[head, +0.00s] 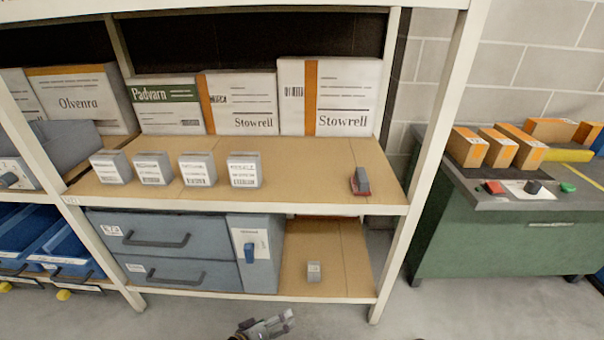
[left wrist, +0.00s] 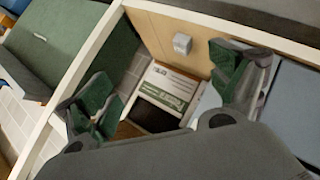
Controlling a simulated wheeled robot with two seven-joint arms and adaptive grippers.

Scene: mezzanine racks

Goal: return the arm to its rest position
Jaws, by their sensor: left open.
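My left gripper (head: 280,322) shows low in the head view, in front of the rack and below its lower shelf's front edge. In the left wrist view its two green-padded fingers (left wrist: 165,85) stand wide apart with nothing held between them. In the left wrist view a small grey box (left wrist: 182,43) lies beyond the fingers on a tan board. My right gripper is not in view.
Several small labelled boxes (head: 245,170) and a red-and-grey item (head: 361,181) stand on the upper shelf (head: 300,185). Grey drawers (head: 170,238) fill the lower left. A white post (head: 432,150) and a green workbench (head: 500,235) stand to the right. The floor in front is clear.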

